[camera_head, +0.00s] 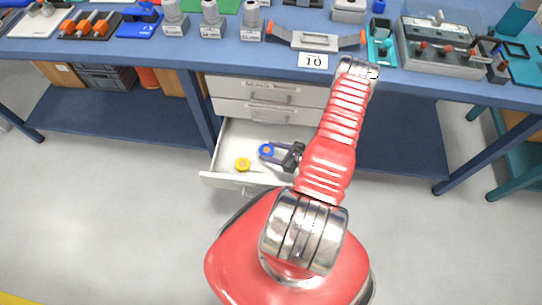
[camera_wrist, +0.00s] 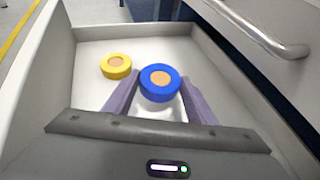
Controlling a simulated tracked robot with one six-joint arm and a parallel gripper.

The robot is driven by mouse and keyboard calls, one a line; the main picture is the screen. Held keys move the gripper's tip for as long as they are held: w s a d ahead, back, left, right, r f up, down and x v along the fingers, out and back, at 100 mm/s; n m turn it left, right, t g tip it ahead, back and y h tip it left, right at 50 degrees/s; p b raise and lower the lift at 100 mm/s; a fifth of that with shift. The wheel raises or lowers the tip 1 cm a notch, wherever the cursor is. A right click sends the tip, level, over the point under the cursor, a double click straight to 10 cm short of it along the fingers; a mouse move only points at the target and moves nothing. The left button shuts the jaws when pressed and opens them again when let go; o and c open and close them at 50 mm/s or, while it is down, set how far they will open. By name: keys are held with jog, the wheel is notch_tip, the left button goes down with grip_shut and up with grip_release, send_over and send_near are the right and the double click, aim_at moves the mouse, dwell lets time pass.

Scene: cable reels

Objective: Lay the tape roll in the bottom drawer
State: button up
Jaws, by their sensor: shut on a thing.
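A blue tape roll (camera_wrist: 160,83) with a tan core is held between the two fingers of my gripper (camera_wrist: 160,92). It also shows in the head view (camera_head: 266,151), where my gripper (camera_head: 272,153) reaches in over the open bottom drawer (camera_head: 207,176). The roll is inside the drawer's outline, with its flat face up. I cannot tell whether it touches the drawer floor. A yellow roll (camera_wrist: 116,66) lies on the drawer floor to the left of the blue one; it also shows in the head view (camera_head: 242,164).
The closed drawers (camera_head: 255,92) above have metal handles; one handle (camera_wrist: 262,28) is close at the upper right of the wrist view. The workbench (camera_head: 180,54) above carries tools and fixtures. The drawer walls surround my gripper. Free drawer floor shows around the yellow roll.

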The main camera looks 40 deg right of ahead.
jog(key=shift+f, duration=2.1)
jog(key=shift+f, duration=0.15)
jog(key=o, duration=1)
jog(key=shift+s+a+f, duration=0.1)
jog(key=shift+a+f, duration=0.05)
jog(key=shift+o, duration=0.2)
jog(key=shift+r, duration=0.25)
jog(key=v, duration=1.2)
jog(key=shift+r, duration=0.1)
